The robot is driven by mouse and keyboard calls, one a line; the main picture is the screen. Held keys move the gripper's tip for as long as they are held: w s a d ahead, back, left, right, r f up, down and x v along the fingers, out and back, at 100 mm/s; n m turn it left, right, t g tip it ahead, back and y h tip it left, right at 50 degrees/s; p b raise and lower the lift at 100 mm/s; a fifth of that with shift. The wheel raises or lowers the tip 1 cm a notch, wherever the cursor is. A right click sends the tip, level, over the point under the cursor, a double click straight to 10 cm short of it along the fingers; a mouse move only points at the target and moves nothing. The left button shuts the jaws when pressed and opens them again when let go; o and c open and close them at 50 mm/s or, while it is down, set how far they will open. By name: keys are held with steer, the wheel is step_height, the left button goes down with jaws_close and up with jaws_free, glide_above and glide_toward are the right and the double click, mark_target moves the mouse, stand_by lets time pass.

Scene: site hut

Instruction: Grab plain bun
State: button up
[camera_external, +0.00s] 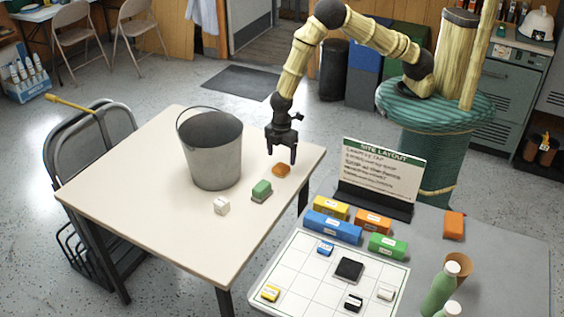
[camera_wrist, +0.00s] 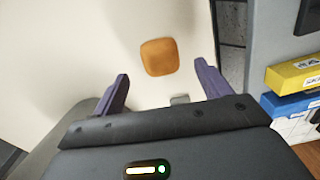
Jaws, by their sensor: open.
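A small orange-brown block-like bun (camera_external: 281,170) lies on the cream table, near its right edge. It has no label that I can see. In the wrist view the bun (camera_wrist: 159,57) lies flat, beyond and between my two purple fingertips. My gripper (camera_external: 283,157) is open and empty, pointing down just above the bun. Its fingers also show in the wrist view (camera_wrist: 163,82), spread wider than the bun. The fingers do not touch the bun in the wrist view.
A green-topped block (camera_external: 262,189) and a white cube (camera_external: 221,205) lie near the bun on the cream table (camera_external: 135,195). A grey metal bucket (camera_external: 213,155) stands to the left. A second grey table (camera_external: 490,250) holds a sign (camera_external: 383,168), coloured blocks and bottles.

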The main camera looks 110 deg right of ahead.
mark_target(280, 166)
steer(key=shift+w+a+f+p, duration=0.2)
steer(key=shift+f+p, duration=0.2)
steer(key=shift+f, duration=0.85)
steer(key=shift+w+a+f+p, duration=0.15)
steer(key=shift+f+p, duration=0.2)
steer(key=shift+f, duration=0.9)
steer(key=c, duration=1.1)
step_height(280, 166, up, 10)
steer(key=shift+r+b, duration=0.1)
steer(key=shift+b, duration=0.8)
